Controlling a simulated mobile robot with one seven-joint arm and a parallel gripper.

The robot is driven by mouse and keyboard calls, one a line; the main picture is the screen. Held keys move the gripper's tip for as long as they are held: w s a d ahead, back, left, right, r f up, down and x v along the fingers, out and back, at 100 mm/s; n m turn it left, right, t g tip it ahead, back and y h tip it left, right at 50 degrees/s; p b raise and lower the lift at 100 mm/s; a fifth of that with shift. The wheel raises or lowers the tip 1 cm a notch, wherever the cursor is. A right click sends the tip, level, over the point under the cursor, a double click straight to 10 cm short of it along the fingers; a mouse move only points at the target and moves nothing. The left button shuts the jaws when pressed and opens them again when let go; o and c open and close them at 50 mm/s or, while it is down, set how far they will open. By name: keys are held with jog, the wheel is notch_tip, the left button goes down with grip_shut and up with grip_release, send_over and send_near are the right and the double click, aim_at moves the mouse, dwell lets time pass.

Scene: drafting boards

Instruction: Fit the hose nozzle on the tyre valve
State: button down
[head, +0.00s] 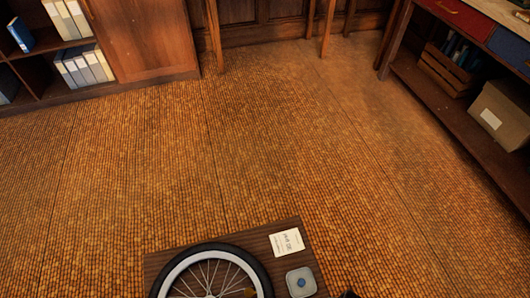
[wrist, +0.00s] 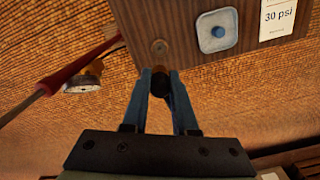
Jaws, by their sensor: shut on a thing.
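In the wrist view, my gripper (wrist: 160,80) is shut on a small dark cylindrical piece with a brownish end, which I take to be the hose nozzle (wrist: 160,86). It is at the near edge of a wooden board (wrist: 135,20); whether it touches the board I cannot tell. In the head view, a spoked wheel with a black tyre (head: 256,262) lies on the same board (head: 165,260), cut off by the bottom edge. I cannot make out the tyre valve in either view. The wheel is outside the wrist view.
The board carries a grey plate with a blue button (head: 301,282) and a white card (head: 286,242) reading 30 psi in the wrist view. The floor (head: 200,170) beyond is clear.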

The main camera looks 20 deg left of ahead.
jog(key=w+a+p, duration=0.1)
jog(key=a+p, duration=0.1)
jog(key=a, duration=1.9)
jog(key=shift+a+p, duration=0.3)
jog(key=shift+p, duration=0.1)
dwell(0.6)
jog(key=shift+f, duration=0.15)
jog(key=shift+f+b, duration=1.45)
jog(key=shift+f, duration=0.5)
jog(key=shift+f+b, duration=0.9)
jog(key=shift+f, duration=0.4)
jog(key=c, duration=0.6)
grip_release()
jog(key=shift+r, duration=0.1)
